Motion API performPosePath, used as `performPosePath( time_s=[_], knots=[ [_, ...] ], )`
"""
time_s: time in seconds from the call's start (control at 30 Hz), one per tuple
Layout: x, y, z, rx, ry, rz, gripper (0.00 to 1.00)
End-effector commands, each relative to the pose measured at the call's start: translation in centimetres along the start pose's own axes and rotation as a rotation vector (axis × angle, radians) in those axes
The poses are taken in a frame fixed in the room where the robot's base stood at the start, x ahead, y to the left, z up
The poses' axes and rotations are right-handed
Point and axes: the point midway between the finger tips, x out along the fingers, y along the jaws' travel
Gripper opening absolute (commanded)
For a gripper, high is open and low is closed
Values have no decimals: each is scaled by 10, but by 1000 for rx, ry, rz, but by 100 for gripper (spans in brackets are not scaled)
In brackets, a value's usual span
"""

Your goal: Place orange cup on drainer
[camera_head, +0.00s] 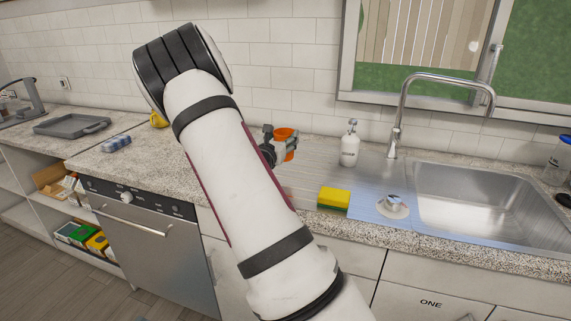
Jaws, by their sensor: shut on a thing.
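The orange cup (284,134) shows just right of my forearm, partly covered by my gripper. My gripper (279,146) is shut on the cup, which looks upright; the arm hides part of the wrist. The drainer (310,178) is the ribbed metal surface left of the sink. The cup is over or near the drainer's back left part. I cannot tell whether its base touches the drainer.
A yellow and green sponge (334,198) lies at the drainer's front. A white soap bottle (350,146) stands at its back. The tap (400,115) rises behind.

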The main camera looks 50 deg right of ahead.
Motion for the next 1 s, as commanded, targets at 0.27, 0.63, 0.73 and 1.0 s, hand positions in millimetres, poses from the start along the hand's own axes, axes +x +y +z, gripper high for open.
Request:
performPosePath(
  time_s=[0.27,0.63,0.73,1.0],
  knots=[
    [0,0,-29,0,-3,0,28],
    [0,1,-66,0,-2,2,28],
    [0,0,-65,1,-3,1,28],
    [0,0,-69,0,-1,1,58]
  ],
)
